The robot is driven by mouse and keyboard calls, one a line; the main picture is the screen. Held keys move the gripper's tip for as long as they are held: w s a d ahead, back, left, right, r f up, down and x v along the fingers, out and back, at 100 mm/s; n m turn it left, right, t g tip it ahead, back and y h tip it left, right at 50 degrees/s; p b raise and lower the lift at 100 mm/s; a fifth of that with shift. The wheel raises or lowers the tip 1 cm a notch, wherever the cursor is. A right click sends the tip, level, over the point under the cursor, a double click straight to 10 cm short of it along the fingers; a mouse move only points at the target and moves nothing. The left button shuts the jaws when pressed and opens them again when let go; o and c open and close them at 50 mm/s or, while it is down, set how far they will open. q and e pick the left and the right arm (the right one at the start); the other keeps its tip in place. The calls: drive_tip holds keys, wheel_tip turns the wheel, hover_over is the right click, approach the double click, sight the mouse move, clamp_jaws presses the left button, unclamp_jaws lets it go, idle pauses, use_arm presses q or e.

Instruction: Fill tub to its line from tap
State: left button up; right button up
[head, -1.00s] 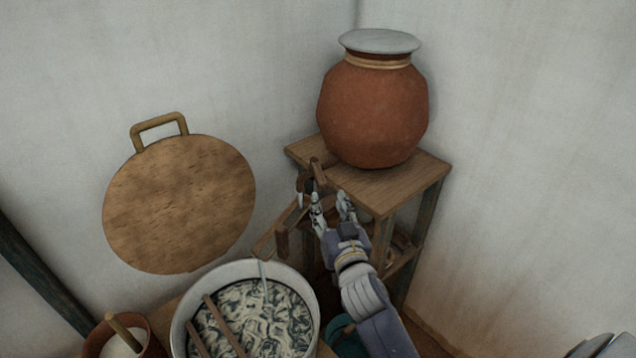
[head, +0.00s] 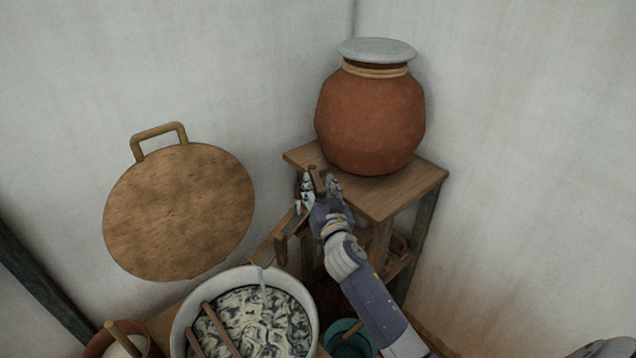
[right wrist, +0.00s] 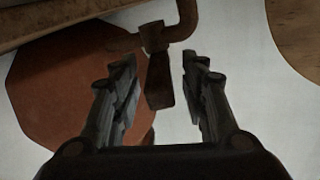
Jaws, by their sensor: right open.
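The brown tap (head: 317,178) sits at the front edge of the wooden stand, below the clay pot. My right gripper (head: 321,190) is open around the tap. In the right wrist view, the tap's brown handle (right wrist: 159,80) hangs between the two open fingers (right wrist: 160,85), with clear gaps beside it. The white-rimmed tub (head: 180,325) stands at the bottom, with dark and pale swirled contents and two brown sticks leaning in it. A narrow pale strip (head: 262,277) crosses its far rim; I cannot tell whether it is water. I cannot make out a fill line. My left gripper is out of view.
The clay pot (head: 370,120), with a grey lid, stands on the wooden stand (head: 400,195) in the corner. A wooden trough (head: 275,238) slopes from below the tap towards the tub. A teal vessel (head: 345,332) is low beside the tub. A round board (head: 180,210) is at the wall.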

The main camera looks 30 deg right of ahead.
drive_tip(key=shift+w+d, duration=0.1)
drive_tip(key=shift+w, duration=0.5)
clamp_jaws()
drive_tip(key=shift+s+d+r+n+y+p, duration=0.1)
drive_tip(key=shift+d+n+y+p, duration=0.15)
drive_tip(key=shift+y+p, duration=0.25)
drive_tip(key=shift+d+r+n+y+p, duration=0.1)
drive_tip(key=shift+n+y+p, duration=0.3)
drive_tip(key=shift+p, duration=0.15)
drive_tip(key=shift+d+f+n+y+p, duration=0.1)
drive_tip(key=shift+d+n+y+p, duration=0.5)
drive_tip(key=shift+y, duration=0.6)
drive_tip(key=shift+d+n+y+p, duration=0.2)
drive_tip(key=shift+n+y+p, duration=0.15)
drive_tip(key=shift+n+y, duration=0.7)
drive_tip(key=shift+d+f+n+y+p, duration=0.1)
drive_tip(key=shift+d+n+y+p, duration=0.35)
drive_tip(key=shift+y, duration=0.9)
drive_tip(key=shift+r, duration=0.1)
